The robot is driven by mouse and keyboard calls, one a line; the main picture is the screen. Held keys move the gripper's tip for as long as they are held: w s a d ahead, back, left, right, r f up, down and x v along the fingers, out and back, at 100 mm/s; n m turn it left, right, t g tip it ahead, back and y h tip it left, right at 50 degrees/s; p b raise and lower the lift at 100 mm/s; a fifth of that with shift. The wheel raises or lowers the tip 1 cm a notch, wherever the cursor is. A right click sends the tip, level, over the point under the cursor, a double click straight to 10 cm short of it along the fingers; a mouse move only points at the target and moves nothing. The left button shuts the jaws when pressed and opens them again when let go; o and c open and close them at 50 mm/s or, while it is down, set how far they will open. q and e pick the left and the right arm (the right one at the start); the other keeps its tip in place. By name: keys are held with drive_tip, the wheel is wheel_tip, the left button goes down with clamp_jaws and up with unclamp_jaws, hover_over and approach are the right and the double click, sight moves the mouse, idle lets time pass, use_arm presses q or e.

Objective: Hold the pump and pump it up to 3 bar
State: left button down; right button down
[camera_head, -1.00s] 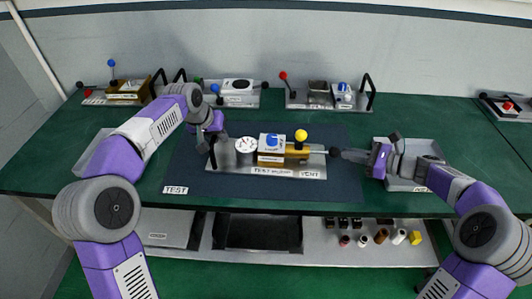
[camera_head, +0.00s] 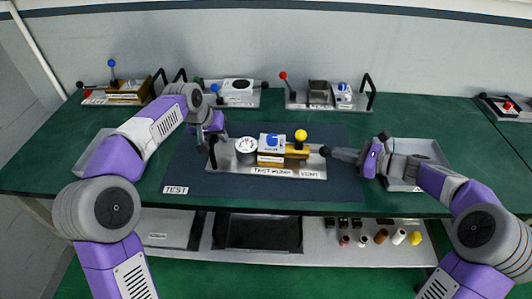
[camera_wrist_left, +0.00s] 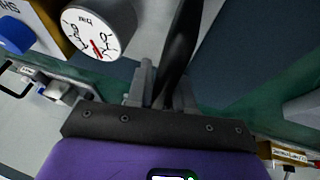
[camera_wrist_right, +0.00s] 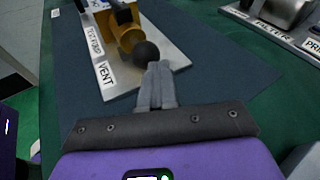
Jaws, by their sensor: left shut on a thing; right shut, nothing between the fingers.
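The pump (camera_head: 307,171) lies on the dark mat, its metal plate marked TEST PUMP and VENT. It has a white round gauge (camera_head: 245,145), a brass cylinder, a yellow ball (camera_head: 301,135) and a black knob (camera_head: 325,151) at the right end. The gauge shows in the left wrist view (camera_wrist_left: 92,34) with a red needle; its value is not legible. My left gripper (camera_head: 212,138) is shut on the pump's black handle (camera_wrist_left: 182,45) at the left end. My right gripper (camera_head: 336,154) is shut and empty, its tips against the black knob (camera_wrist_right: 146,54), seemingly touching it.
Several similar devices stand along the back of the green table, one with a red-knobbed lever (camera_head: 284,75). A grey tray (camera_head: 427,150) lies right of the mat, partly behind my right arm. A shelf below holds a black tray (camera_head: 258,232) and several small parts.

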use_arm(q)
drive_tip(key=shift+s+d+f, duration=0.1)
drive_tip(key=shift+d+f, duration=0.05)
drive_tip(key=shift+f, duration=0.15)
use_arm(e)
drive_tip(key=shift+a, duration=0.2)
drive_tip(key=shift+a, duration=0.65)
drive_tip(key=shift+s+d, duration=0.1)
drive_tip(key=shift+d, duration=2.95)
drive_tip(key=shift+a, duration=0.55)
drive_tip(key=shift+d, duration=0.45)
drive_tip(key=shift+d, duration=0.1)
